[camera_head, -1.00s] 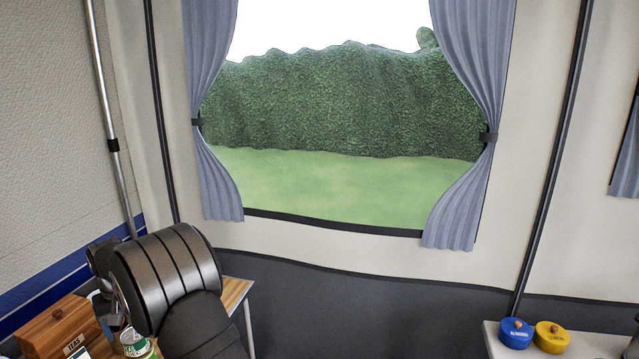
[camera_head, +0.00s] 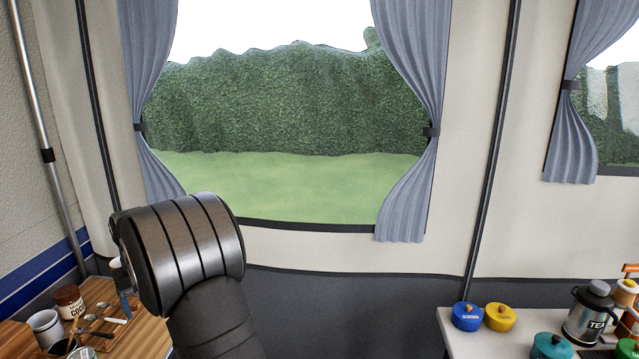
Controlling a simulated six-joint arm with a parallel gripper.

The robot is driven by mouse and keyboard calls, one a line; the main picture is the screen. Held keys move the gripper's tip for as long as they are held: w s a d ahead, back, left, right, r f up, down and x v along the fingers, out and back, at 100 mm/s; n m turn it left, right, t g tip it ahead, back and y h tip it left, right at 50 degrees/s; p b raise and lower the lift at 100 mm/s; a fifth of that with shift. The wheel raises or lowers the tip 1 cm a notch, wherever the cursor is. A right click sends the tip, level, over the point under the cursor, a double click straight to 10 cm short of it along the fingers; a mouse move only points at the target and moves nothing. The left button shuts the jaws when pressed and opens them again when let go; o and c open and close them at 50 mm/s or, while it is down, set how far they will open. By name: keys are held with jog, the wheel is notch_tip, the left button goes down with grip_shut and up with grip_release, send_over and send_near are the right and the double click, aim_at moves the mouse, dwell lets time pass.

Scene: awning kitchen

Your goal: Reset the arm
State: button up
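My arm rises from the bottom of the head view, left of the middle, with a thick dark ribbed link in front of the window. My gripper is not clearly visible; the link hides whatever lies behind it. I cannot tell whether it holds anything.
A wooden table (camera_head: 150,338) at the lower left bears a brown jar (camera_head: 68,300), a white mug (camera_head: 46,328) and several spoons. A white table (camera_head: 452,333) at the lower right bears a blue pot (camera_head: 467,316), a yellow pot (camera_head: 500,317) and a tea flask (camera_head: 588,315).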

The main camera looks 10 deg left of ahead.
jog(key=w+d+f+m, duration=0.25)
jog(key=w+d, duration=0.55)
jog(key=d, duration=0.4)
jog(key=w+d+f+m, duration=0.1)
jog(key=w+d+m, duration=0.2)
jog(key=w+d, duration=0.65)
jog(key=w+d+f+m, duration=0.1)
jog(key=d+f+m, duration=0.1)
jog(key=d, duration=1.2)
jog(key=w+d+f+m+h, duration=0.1)
jog(key=d+f+m, duration=0.1)
jog(key=d, duration=1.2)
jog(key=shift+d+m, duration=0.3)
jog(key=shift+m, duration=0.05)
